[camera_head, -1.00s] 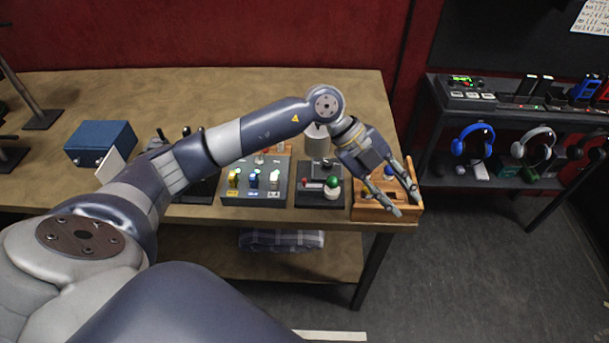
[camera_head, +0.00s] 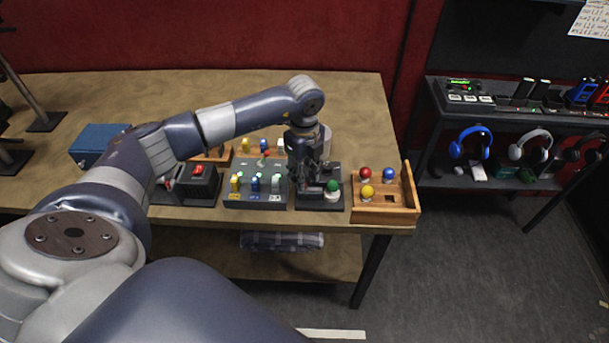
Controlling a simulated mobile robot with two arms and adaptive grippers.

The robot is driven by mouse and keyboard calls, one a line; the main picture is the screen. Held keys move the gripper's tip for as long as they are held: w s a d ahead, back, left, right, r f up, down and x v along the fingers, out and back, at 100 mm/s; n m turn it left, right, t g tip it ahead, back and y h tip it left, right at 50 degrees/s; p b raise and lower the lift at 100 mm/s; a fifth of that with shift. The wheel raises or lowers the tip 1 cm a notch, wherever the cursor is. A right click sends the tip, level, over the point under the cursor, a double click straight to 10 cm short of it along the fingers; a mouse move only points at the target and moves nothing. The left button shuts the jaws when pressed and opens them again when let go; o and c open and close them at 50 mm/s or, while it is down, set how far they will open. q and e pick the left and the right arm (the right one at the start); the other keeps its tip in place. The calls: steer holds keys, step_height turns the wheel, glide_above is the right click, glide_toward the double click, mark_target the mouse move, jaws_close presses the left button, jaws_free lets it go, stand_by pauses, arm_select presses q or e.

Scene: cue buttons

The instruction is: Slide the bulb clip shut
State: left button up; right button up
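My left gripper (camera_head: 304,186) points down over the left part of the base, just left of the green bulb. Its fingers are dark and small here, so I cannot tell whether they are open or touch the clip. My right gripper is out of view.
A wooden tray (camera_head: 410,187) with red, yellow and blue bulbs stands close on the right. A grey panel (camera_head: 240,202) with coloured pegs stands close on the left. Further left are a black box with a red button (camera_head: 198,170) and a blue box (camera_head: 100,135).

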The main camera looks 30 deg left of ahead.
arm_select(q)
steer(key=shift+f, duration=1.3)
jaws_close()
steer(key=shift+w, duration=0.1)
